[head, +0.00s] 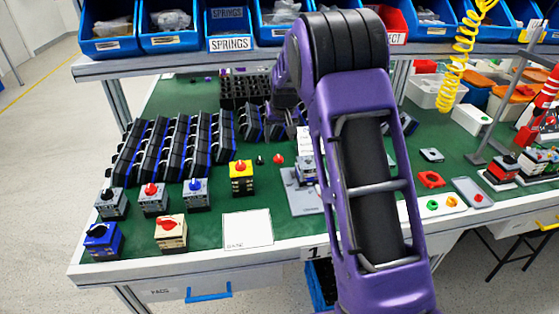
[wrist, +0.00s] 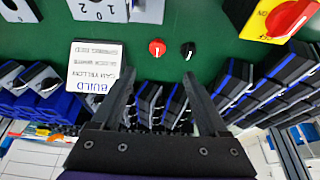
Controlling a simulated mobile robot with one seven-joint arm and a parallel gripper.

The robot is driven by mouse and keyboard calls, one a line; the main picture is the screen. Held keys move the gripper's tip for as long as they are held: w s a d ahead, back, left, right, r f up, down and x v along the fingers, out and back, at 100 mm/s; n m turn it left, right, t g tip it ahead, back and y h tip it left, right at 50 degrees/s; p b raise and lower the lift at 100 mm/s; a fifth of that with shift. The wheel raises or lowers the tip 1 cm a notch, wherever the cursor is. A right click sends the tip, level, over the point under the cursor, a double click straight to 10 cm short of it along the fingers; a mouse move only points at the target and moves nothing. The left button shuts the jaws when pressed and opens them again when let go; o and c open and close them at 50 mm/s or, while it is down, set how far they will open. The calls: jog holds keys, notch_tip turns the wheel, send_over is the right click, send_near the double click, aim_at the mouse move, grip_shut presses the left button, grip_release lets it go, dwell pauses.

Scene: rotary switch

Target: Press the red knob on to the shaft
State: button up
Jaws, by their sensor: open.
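A loose red knob (head: 278,159) lies on the green bench top beside a loose black knob (head: 259,160). In the wrist view the red knob (wrist: 157,47) lies just beyond my fingertips, with the black knob (wrist: 188,49) to its right. My gripper (wrist: 158,64) is open and empty, pointing at the bench, its fingers apart on either side of the red knob's line. A grey switch body (head: 306,169) stands on a grey plate, partly hidden by my arm. Its dial face (wrist: 98,9) is cut off at the wrist view's top. I cannot make out the shaft.
A yellow switch (head: 241,178) with a red knob stands nearby, with several finished switches at the left. Rows of black and blue bodies (head: 190,140) fill the back. A printed card (wrist: 96,67) stands left of the red knob. A white sheet (head: 248,229) lies in front.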

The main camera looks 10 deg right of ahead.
send_over(279, 157)
jog(key=s, duration=0.2)
jog(key=f, duration=0.5)
jog(key=shift+a+f, duration=0.2)
jog(key=shift+f, duration=0.2)
jog(key=b+x, duration=0.1)
jog(key=x, duration=0.4)
jog(key=shift+s+d+f, duration=0.15)
jog(key=shift+d+f, duration=0.05)
jog(key=shift+f, duration=0.05)
grip_shut()
